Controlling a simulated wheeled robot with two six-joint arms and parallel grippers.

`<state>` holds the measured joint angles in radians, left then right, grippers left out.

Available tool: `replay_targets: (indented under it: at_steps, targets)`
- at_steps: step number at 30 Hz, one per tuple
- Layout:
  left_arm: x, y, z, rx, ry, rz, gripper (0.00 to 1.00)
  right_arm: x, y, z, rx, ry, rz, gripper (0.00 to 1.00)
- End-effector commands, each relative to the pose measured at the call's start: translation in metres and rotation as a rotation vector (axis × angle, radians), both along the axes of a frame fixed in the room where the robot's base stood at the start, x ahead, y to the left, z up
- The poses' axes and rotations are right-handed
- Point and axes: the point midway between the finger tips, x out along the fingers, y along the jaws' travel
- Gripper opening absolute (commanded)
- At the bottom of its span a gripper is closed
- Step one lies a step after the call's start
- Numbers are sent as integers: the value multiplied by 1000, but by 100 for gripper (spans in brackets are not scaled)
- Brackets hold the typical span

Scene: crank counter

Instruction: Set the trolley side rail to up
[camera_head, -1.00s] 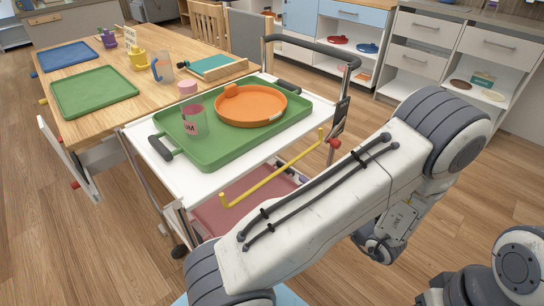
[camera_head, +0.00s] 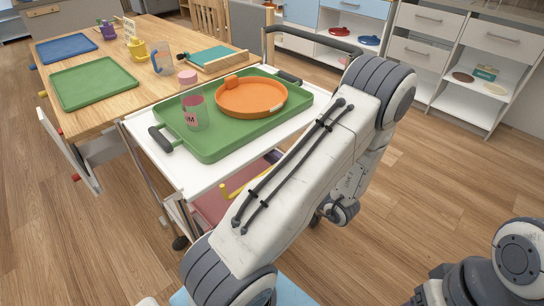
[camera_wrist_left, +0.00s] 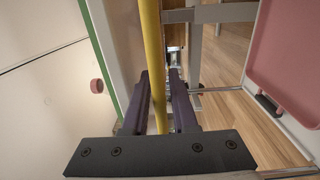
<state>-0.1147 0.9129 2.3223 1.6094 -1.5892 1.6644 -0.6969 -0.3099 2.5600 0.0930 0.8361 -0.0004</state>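The trolley (camera_head: 190,180) stands by the table, with a white top and a pink lower shelf. Its yellow side rail (camera_head: 232,188) is on the near side, beside the white top's edge; my left arm hides most of it. In the left wrist view the yellow rail (camera_wrist_left: 152,45) runs lengthwise between the fingers of my left gripper (camera_wrist_left: 160,85). The fingers look apart, with a small gap on the rail's right; firm contact is not visible. In the head view my left arm covers most of this gripper. My right gripper is out of view.
A green tray (camera_head: 235,140) with an orange round dish (camera_head: 250,100) and a clear cup (camera_head: 195,113) lies on the trolley top. The trolley's dark handle (camera_head: 310,40) is at the far end. A wooden table (camera_head: 120,45) stands left. Floor is clear at right.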

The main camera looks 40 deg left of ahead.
Motion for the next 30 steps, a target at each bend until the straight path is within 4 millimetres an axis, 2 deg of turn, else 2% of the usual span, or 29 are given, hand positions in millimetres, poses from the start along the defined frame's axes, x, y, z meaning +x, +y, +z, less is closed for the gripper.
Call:
replay_targets:
  at_steps: [5, 8, 20, 30]
  targets:
    - [0, 0, 0, 0, 0, 0, 26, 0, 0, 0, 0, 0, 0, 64]
    - [0, 0, 0, 0, 0, 0, 0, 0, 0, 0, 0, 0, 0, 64]
    - [0, -2, 2, -37, 1, 0, 0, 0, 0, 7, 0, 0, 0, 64]
    - [0, -13, 6, -254, 17, 0, 0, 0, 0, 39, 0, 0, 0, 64]
